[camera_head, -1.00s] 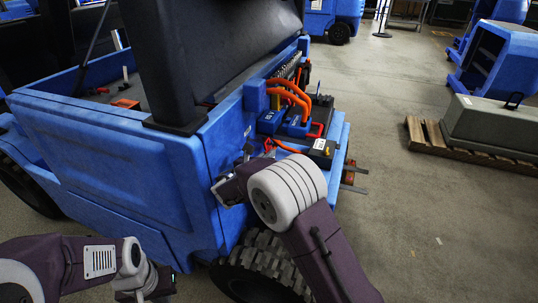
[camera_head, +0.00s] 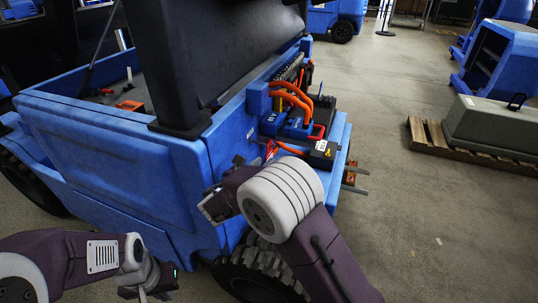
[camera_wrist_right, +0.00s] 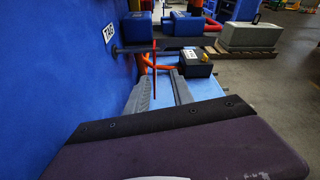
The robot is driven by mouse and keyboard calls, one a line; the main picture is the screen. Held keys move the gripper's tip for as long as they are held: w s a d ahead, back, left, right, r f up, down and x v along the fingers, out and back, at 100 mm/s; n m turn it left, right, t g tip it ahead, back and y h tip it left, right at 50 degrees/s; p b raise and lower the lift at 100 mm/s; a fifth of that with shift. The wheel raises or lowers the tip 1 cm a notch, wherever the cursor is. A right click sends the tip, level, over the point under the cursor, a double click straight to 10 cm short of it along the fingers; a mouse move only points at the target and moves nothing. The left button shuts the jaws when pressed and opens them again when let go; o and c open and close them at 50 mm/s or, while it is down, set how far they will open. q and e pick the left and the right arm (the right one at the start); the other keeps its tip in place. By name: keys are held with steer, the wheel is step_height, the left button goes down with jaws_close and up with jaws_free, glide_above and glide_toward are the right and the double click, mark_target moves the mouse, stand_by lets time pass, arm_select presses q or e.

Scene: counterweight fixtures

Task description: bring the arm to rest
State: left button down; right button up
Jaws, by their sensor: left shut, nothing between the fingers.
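My right arm (camera_head: 318,250) reaches up to the rear of a blue vehicle (camera_head: 120,160). In the right wrist view, the two grey fingers of my right gripper (camera_wrist_right: 162,86) stand apart with no object held between them. They point toward a black box (camera_wrist_right: 194,64) and orange cables (camera_wrist_right: 146,66) on the vehicle's rear deck. In the head view the wrist hides part of this gripper. My left arm (camera_head: 65,262) is low at the bottom left, and my left gripper (camera_head: 143,293) is shut, empty and partly cut off by the frame edge.
The vehicle's blue side wall (camera_wrist_right: 60,70) runs close along the left of my right gripper. A large tyre (camera_head: 255,275) is beneath my right wrist. A grey block (camera_head: 495,125) lies on a wooden pallet (camera_head: 432,140) at the right.

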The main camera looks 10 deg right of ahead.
steer(key=s+d+r+m+g+h, duration=0.1)
steer(key=s+d+r+m+h, duration=0.1)
steer(key=d+r, duration=0.3)
steer(key=s+d+f+m+g, duration=0.4)
steer(key=s+d+m+g, duration=0.25)
steer(key=s+d, duration=0.5)
steer(key=s+a+f+m+g+y, duration=0.2)
steer(key=s+f+m+g+y, duration=0.3)
steer(key=s+f+m+y, duration=0.55)
steer(key=s+a+f+m+t, duration=0.15)
steer(key=s+a+m, duration=0.35)
steer(key=a+m, duration=0.5)
step_height(320, 180, up, 27)
steer(key=w+m+p, duration=0.1)
steer(key=m+p, duration=0.1)
steer(key=p, duration=2.5)
steer(key=shift+w+d+y+p, duration=0.35)
steer(key=shift+d+p, duration=0.05)
steer(key=shift+d, duration=0.05)
